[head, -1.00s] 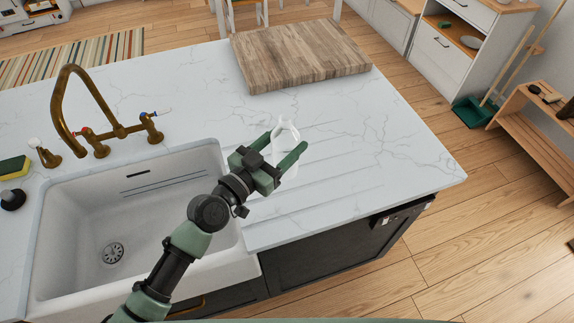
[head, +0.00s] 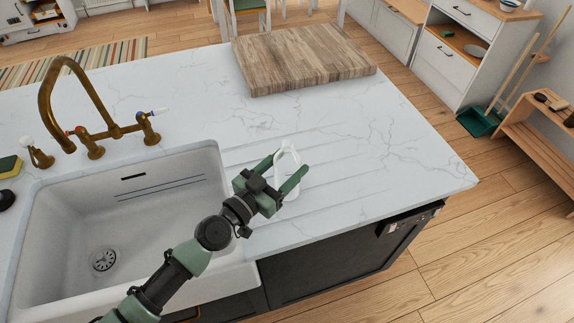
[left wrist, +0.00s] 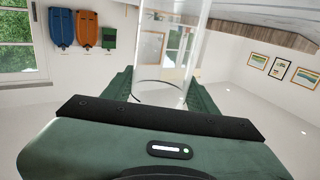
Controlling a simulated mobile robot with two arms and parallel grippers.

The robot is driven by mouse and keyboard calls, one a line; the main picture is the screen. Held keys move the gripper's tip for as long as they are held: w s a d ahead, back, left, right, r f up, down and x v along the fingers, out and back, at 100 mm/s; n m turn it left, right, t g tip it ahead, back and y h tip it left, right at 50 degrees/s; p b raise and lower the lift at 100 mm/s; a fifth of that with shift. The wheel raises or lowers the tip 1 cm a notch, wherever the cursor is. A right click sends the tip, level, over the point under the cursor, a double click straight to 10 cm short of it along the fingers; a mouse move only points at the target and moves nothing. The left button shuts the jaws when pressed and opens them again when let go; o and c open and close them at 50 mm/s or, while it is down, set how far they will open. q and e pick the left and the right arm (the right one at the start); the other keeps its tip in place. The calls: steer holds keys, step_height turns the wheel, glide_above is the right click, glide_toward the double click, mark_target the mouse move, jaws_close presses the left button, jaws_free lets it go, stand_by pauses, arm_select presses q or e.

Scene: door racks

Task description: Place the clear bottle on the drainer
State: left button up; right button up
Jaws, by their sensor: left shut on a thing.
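The clear bottle (head: 288,160) is see-through and roughly upright between the green fingers of my left gripper (head: 284,176). The left gripper is shut on it, above the grooved drainer area (head: 330,165) of the white counter, right of the sink. In the left wrist view the clear bottle (left wrist: 168,45) rises between the two fingers (left wrist: 160,92). I cannot tell whether its base touches the counter, as the gripper partly hides it. My right gripper is not in view.
The white sink (head: 120,215) with a brass tap (head: 75,100) lies left of the drainer. A wooden cutting board (head: 300,60) lies at the back of the counter. A sponge (head: 9,167) is at the far left. The counter's right end is clear.

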arm_select(q)
steer(key=o, duration=1.7)
steer(key=shift+f, duration=0.1)
steer(key=shift+r+p, duration=0.3)
steer(key=shift+p, duration=0.05)
steer(key=shift+b+v, duration=1.9)
steer(key=shift+v, duration=4.1)
steer(key=shift+f, duration=0.1)
